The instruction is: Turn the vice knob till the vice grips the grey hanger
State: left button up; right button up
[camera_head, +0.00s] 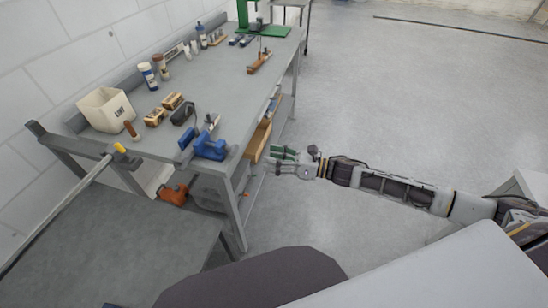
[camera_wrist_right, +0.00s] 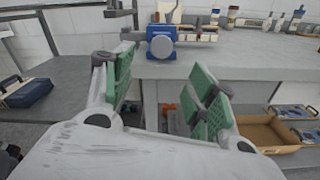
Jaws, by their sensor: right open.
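The blue vice (camera_head: 208,147) is fixed at the front corner of the grey workbench (camera_head: 222,88). In the right wrist view the vice (camera_wrist_right: 161,31) is ahead, above the gap between my fingers, and its round grey knob (camera_wrist_right: 161,47) faces me. I cannot clearly make out the grey hanger or whether the vice jaws touch it. My right gripper (camera_head: 279,160) is open and empty, with green finger pads. It is off the bench's right side, apart from the vice and to its right in the head view. My left gripper is not in view.
A white bin (camera_head: 106,109), wooden blocks and bottles stand on the bench. A green press (camera_head: 262,29) is at its far end. An open wooden drawer or tray (camera_wrist_right: 263,133) is below the benchtop.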

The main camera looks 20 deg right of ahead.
jog(key=shift+w+d+f+m+h, duration=0.2)
jog(key=shift+d+f+m, duration=0.1)
jog(key=shift+f+m, duration=0.45)
jog(key=shift+w+d+f+m+h, duration=0.1)
jog(key=shift+d+f+m+h, duration=0.15)
jog(key=shift+f+m, duration=0.45)
